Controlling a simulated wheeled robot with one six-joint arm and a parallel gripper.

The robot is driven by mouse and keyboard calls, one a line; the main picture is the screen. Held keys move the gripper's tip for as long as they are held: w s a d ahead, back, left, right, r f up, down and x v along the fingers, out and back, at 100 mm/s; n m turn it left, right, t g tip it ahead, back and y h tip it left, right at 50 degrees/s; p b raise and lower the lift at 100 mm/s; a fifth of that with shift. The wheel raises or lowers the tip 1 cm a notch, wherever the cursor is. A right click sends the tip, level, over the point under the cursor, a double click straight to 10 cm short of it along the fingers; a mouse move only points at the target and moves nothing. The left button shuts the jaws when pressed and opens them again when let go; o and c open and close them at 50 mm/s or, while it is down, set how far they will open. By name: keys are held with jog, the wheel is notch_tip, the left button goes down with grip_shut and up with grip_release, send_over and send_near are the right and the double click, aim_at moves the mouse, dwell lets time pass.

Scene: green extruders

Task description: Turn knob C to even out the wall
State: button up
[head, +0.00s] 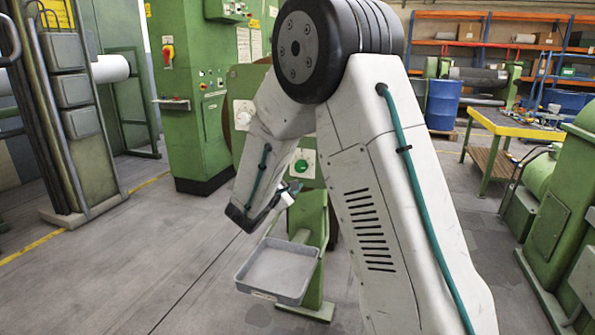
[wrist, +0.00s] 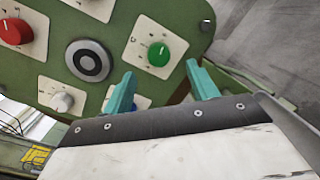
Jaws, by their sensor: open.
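The green control panel (wrist: 118,62) fills the upper left of the wrist view, turned at an angle. On it are a red knob (wrist: 14,31), a black and grey round control (wrist: 88,61), a green knob (wrist: 158,54) on a white plate, and a white knob (wrist: 62,102). I cannot read which is marked C. My gripper (wrist: 160,68) is open, its teal fingers apart, just below the green knob in the picture. Another white plate is partly hidden behind the left finger. In the head view the panel's green knob (head: 302,165) shows just above my gripper (head: 290,188).
A grey tray (head: 243,282) sits below my gripper on the green stand. Green machines (head: 192,100) stand at left and right (head: 550,215). A yellow-topped table (head: 510,122) and blue barrel (head: 442,104) are behind at right. The floor at left front is clear.

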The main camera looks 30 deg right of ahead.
aim_at(299, 168)
jog(key=shift+n+t, duration=0.3)
jog(key=x, duration=0.8)
jog(key=shift+w+a+f, duration=0.25)
jog(key=shift+w, duration=0.1)
jog(key=c, duration=1)
